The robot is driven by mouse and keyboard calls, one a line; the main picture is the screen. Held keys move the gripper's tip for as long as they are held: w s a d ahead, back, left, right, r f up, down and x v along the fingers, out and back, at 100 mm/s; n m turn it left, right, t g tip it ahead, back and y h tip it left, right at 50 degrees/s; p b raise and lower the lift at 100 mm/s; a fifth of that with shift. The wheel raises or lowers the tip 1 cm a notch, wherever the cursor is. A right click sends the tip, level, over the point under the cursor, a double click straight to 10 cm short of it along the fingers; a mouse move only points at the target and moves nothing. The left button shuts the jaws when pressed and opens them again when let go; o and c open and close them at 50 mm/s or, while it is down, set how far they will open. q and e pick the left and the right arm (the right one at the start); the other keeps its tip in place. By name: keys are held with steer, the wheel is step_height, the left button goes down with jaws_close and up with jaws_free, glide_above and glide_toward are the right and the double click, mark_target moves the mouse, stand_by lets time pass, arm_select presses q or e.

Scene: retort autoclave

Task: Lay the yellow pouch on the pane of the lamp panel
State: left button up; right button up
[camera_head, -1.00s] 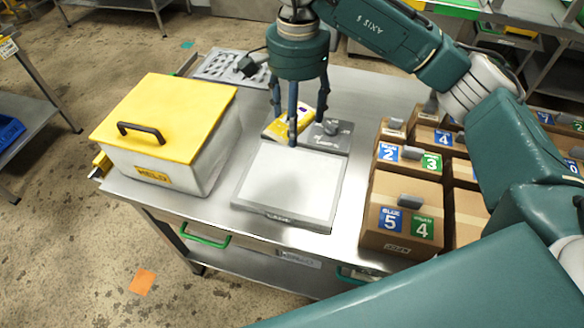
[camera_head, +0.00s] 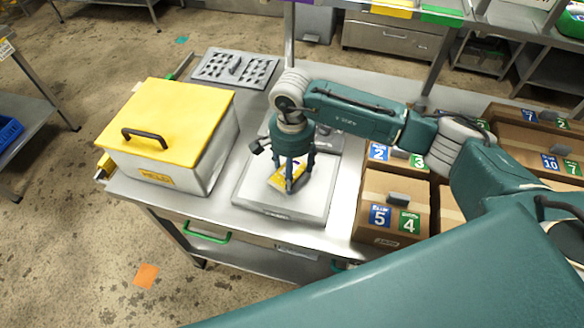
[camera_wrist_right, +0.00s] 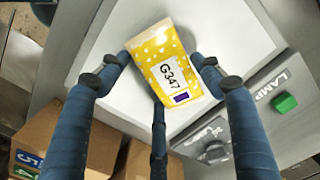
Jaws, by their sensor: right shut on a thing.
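The yellow pouch (camera_head: 281,182) has white dots and a white label reading G347. It also shows in the right wrist view (camera_wrist_right: 150,50). My right gripper (camera_head: 290,187) points down with its fingers around the pouch, shut on it. The pouch is over the pale pane (camera_head: 311,203) of the lamp panel (camera_head: 287,216); I cannot tell whether it touches the pane. The panel's LAMP lettering and a green button (camera_wrist_right: 285,102) show in the right wrist view. My left gripper is not in view.
A white box with a yellow lid (camera_head: 172,108) stands left of the panel. Numbered cardboard boxes (camera_head: 393,203) stand to the right. A perforated grey plate (camera_head: 236,68) lies at the back of the steel table (camera_head: 225,196).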

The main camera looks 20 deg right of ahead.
steer(key=shift+f, duration=0.25)
steer(key=o, duration=1.2)
steer(key=shift+r, duration=0.2)
steer(key=shift+w+r, duration=0.1)
steer(key=shift+r, duration=0.2)
step_height(320, 180, up, 11)
steer(key=b, duration=0.3)
steer(key=shift+r+b, duration=0.15)
steer(key=shift+b, duration=0.2)
